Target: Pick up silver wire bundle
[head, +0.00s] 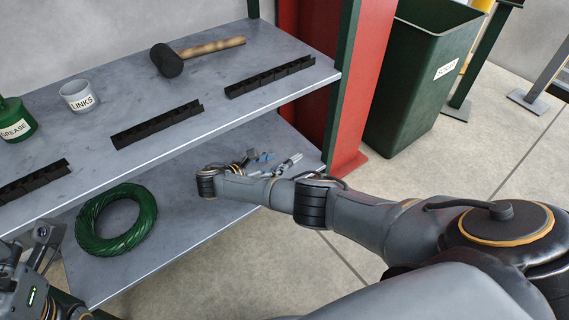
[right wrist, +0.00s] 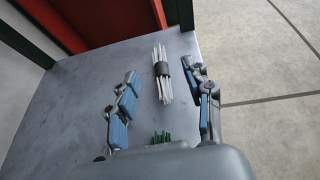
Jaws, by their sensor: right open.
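The silver wire bundle (right wrist: 163,76) shows in the right wrist view as thin pale straight wires held by a black band. It lies on the grey lower shelf (right wrist: 85,75). My right gripper (right wrist: 163,98) is open and empty, its blue-padded fingers apart on either side, with the bundle between and ahead of them. In the head view my right gripper (head: 268,160) reaches over the right end of the lower shelf, and my arm hides part of that area.
Green wire ends (right wrist: 161,138) show near my right gripper's base. A green coil (head: 117,220) lies on the lower shelf. The upper shelf (head: 215,100) holds a mallet (head: 170,62), a LINKS cup (head: 77,96), a grease container (head: 16,120) and black racks. A red panel (head: 345,110) stands at right.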

